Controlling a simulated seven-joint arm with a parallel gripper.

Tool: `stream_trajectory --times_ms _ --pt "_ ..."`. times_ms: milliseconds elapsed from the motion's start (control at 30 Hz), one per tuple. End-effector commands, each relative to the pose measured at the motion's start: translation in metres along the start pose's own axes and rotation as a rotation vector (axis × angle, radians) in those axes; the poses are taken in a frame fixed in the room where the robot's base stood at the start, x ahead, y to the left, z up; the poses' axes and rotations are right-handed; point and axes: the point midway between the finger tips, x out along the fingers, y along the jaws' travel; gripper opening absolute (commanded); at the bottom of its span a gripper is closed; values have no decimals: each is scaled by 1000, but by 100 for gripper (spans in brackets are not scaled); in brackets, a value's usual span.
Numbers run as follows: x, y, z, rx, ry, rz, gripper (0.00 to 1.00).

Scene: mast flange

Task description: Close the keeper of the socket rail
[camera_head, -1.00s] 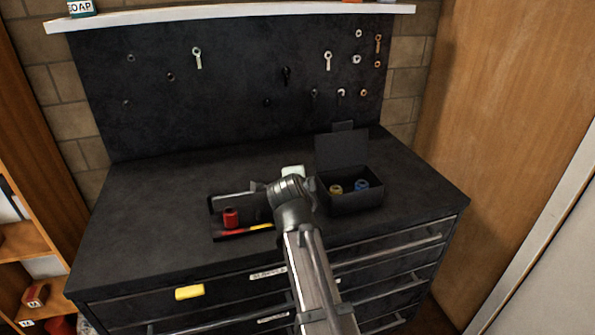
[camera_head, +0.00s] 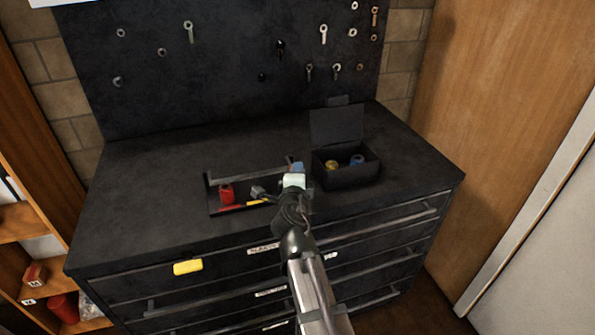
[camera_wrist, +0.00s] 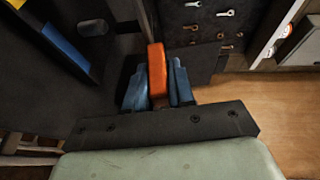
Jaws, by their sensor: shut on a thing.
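The socket rail (camera_head: 212,198) is a dark tray-like holder on the bench, left of my arm. It holds a red socket (camera_head: 226,193) and has a red and yellow strip along its front. A grey bar (camera_head: 245,174) runs along its back, probably the keeper; its exact angle is unclear. My gripper (camera_head: 297,167) is at the rail's right end. In the wrist view its blue fingers are shut on an orange tab (camera_wrist: 157,68), which seems to belong to the keeper. The strip's blue part (camera_wrist: 66,48) shows at upper left there. My arm hides the rail's front right part.
A black box (camera_head: 347,178) with an open lid stands close right of my gripper, holding a yellow socket (camera_head: 331,165) and a blue socket (camera_head: 357,160). A pegboard with hanging tools rises behind. The bench's left side is clear. A yellow block (camera_head: 188,267) is at the drawer front.

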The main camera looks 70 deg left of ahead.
Motion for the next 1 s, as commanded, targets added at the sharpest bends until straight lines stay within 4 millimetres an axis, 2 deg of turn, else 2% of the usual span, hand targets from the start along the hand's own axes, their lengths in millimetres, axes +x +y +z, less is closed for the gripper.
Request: stream_trajectory --times_ms 767,800,1000 --pt "2 4 0 13 2 -32 0" --pt "2 4 0 13 3 -32 27" --pt "1 4 0 13 2 -32 45"
